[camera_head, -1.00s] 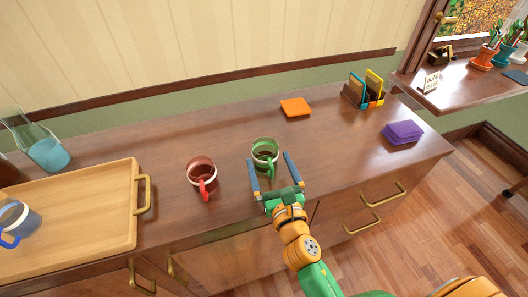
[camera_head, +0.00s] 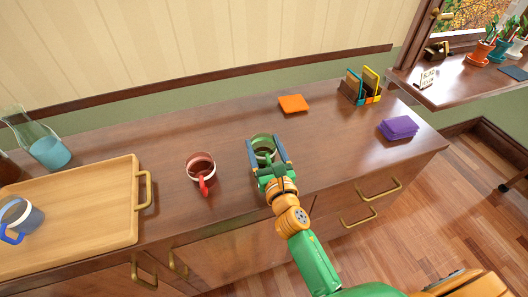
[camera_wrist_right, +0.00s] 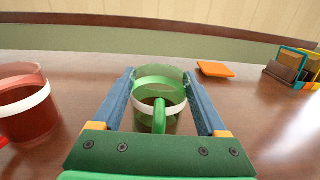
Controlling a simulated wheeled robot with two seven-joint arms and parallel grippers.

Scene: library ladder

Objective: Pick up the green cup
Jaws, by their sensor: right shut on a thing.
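The green cup (camera_head: 263,146) stands upright on the wooden cabinet top, right of the red cup. It is see-through, with a white band and a green handle facing me. My right gripper (camera_head: 265,151) is around it, one finger on each side, shut on the cup. The right wrist view also shows the cup (camera_wrist_right: 158,85) between the two blue fingers, with its handle toward the palm. My left gripper is not in view.
The red cup (camera_head: 201,167) stands just left of the green one. A wooden tray (camera_head: 90,235) with a blue cup (camera_head: 20,215) is at the left, near a glass jug (camera_head: 45,147). An orange square (camera_head: 293,103), purple stack (camera_head: 398,128) and card holder (camera_head: 358,90) lie right.

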